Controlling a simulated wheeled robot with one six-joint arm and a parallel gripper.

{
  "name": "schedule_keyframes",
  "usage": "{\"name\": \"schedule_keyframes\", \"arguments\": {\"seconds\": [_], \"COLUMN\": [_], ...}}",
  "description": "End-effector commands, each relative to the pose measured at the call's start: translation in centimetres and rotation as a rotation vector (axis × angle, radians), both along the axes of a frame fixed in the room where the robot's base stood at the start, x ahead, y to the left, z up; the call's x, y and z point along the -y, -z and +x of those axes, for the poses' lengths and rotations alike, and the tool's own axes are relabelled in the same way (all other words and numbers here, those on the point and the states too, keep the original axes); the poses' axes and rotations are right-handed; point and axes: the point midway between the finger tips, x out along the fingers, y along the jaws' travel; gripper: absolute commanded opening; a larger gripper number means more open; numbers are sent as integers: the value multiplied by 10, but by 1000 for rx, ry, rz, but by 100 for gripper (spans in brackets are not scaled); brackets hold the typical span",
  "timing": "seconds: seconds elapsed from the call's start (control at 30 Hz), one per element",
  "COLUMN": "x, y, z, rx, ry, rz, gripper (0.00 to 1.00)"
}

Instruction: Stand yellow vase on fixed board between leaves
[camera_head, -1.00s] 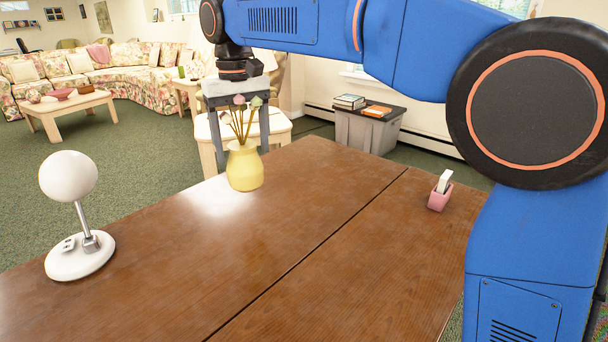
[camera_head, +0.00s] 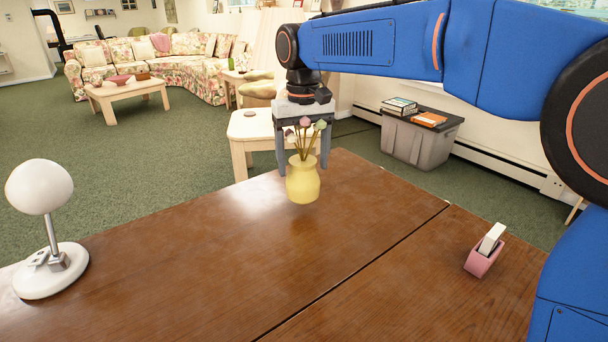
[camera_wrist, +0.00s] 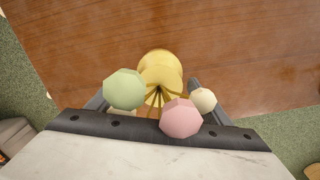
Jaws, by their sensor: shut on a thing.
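The yellow vase (camera_head: 303,182) holds thin stems with pink, green and cream heads. My gripper (camera_head: 303,168) is shut on it from above, one finger on each side of its upper part. The vase looks upright, over the far-left part of the brown wooden table (camera_head: 210,270); whether its base touches the top is unclear. One dark seam (camera_head: 350,274) crosses the tabletop to the right of the vase; a second seam is not visible. In the wrist view the vase (camera_wrist: 160,68) sits between the fingers, its lower part toward the tabletop (camera_wrist: 230,45).
A white globe lamp (camera_head: 40,190) stands at the table's left. A pink tape dispenser (camera_head: 483,260) sits right of the seam. The tabletop between them is clear. Beyond the far edge are a small pale table (camera_head: 250,128) and a grey bin (camera_head: 420,145).

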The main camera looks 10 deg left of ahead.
Motion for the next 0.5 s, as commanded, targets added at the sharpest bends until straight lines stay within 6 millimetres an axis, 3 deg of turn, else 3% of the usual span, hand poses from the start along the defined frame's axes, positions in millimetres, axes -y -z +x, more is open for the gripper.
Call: {"name": "schedule_keyframes", "arguments": {"seconds": [0.3, 0.5], "x": [0, 0], "y": [36, 37], "z": [0, 0], "rx": [-2, 0], "ry": [0, 0], "rz": [-1, 0], "gripper": [37, 37]}}
